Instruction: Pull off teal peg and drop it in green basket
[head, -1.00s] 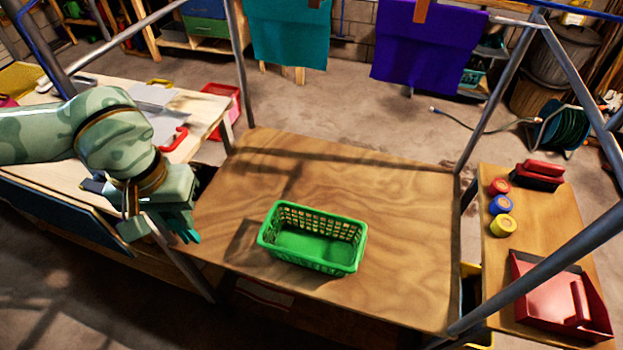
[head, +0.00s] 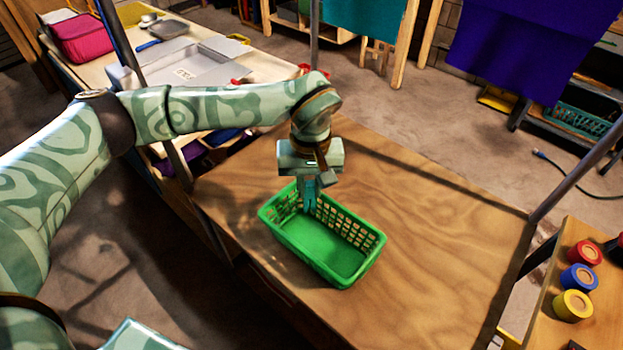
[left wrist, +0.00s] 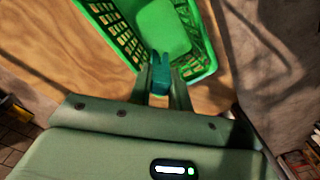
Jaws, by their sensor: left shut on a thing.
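The green basket (head: 330,258) stands on the wooden table and looks empty inside; it also shows in the left wrist view (left wrist: 108,30). My left gripper (head: 309,200) points down over the basket's far left end. It is shut on the teal peg (left wrist: 160,76), which shows between its fingers in the left wrist view, above the basket's end. In the head view the peg is hard to tell apart from the fingers. A teal cloth (head: 366,22) and a purple cloth (head: 520,48) hang at the back. My right gripper is not in view.
The wooden table (head: 440,225) is clear to the right of the basket. Grey frame posts rise around it. Red, blue and yellow round pieces (head: 578,278) sit on a side table at right. A cluttered bench (head: 200,60) stands at back left.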

